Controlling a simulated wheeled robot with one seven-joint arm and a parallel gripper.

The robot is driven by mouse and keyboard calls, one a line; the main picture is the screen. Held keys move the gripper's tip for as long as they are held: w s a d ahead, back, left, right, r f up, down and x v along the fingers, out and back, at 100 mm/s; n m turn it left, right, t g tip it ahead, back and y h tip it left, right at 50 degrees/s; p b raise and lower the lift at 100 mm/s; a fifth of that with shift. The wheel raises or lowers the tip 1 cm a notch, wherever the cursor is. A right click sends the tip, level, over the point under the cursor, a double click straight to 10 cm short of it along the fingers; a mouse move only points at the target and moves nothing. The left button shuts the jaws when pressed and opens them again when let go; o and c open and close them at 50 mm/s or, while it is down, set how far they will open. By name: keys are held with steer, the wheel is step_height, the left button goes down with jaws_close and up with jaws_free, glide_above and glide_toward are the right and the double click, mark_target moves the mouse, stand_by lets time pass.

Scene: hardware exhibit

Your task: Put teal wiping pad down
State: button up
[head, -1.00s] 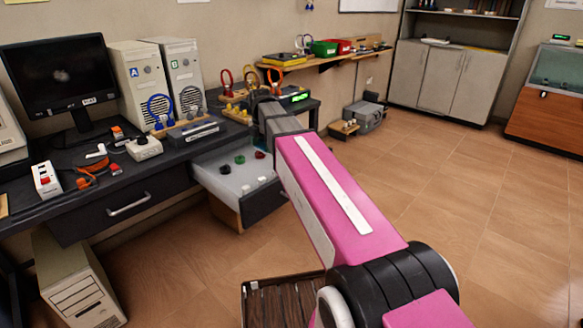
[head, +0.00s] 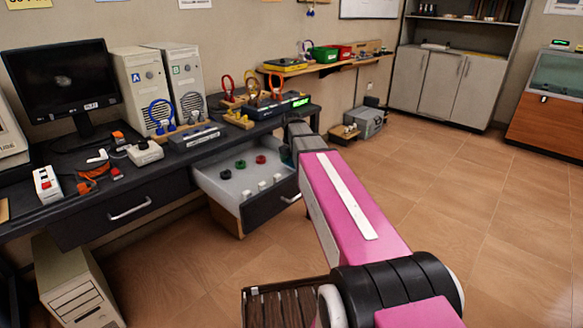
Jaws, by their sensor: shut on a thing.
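My pink arm (head: 345,205) reaches from the lower right toward the right end of the dark desk. Its grey far end (head: 303,138) is beside the open drawer's right front corner. My gripper's fingers are hidden behind the arm, so I cannot see what is between them. I cannot make out the teal wiping pad anywhere in the head view.
The open drawer (head: 262,215) holds green, black and red round pieces and several white ones. The desk (head: 75,200) carries a monitor (head: 62,80), two towers, a blue-ring stand and small tools. A wall shelf (head: 325,66) holds bins. Open floor (head: 460,200) lies right.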

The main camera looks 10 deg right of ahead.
steer(key=shift+f, duration=1.15)
steer(key=shift+f, duration=0.15)
steer(key=o, duration=0.8)
steer(key=r, duration=1)
steer(key=shift+s+d+r, duration=0.1)
steer(key=shift+s+r, duration=0.25)
steer(key=shift+r, duration=0.05)
